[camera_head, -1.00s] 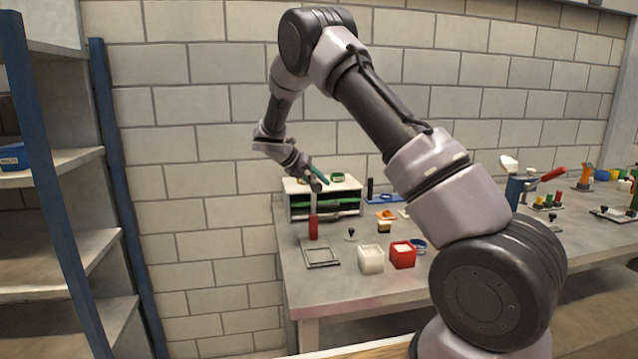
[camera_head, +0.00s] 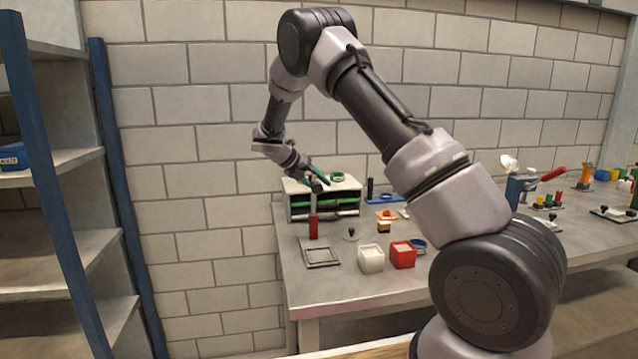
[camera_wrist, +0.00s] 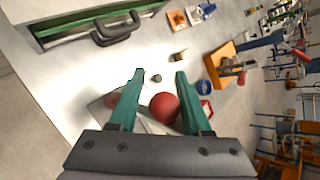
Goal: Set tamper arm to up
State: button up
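My gripper (camera_wrist: 157,85) is open in the wrist view, its two teal fingers apart. A red rounded knob or handle end (camera_wrist: 164,109) shows between the fingers, with no clear contact. In the head view my gripper (camera_head: 318,177) is above the bench's left end, over an upright red handle (camera_head: 313,228) with grey metal above it. A blue stand (camera_head: 515,193) farther right carries a slanted red-gripped lever (camera_head: 552,174). I cannot tell for certain which of these is the tamper arm.
A white drawer unit (camera_head: 297,190) with green-edged slots stands behind my gripper. A flat grey frame (camera_head: 320,252), a white box (camera_head: 371,259) and a red box (camera_head: 403,256) sit on the bench (camera_head: 350,288). Shelves (camera_head: 60,262) stand at left. The bench's front left is clear.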

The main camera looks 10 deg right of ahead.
jog(key=shift+o, duration=1)
jog(key=shift+a+f, duration=0.2)
jog(key=shift+f, duration=0.2)
jog(key=shift+d+r, duration=0.1)
jog(key=shift+r, duration=0.1)
jog(key=shift+r, duration=0.1)
jog(key=v, duration=1)
jog(key=shift+a+r, duration=0.2)
jog(key=shift+a, duration=0.05)
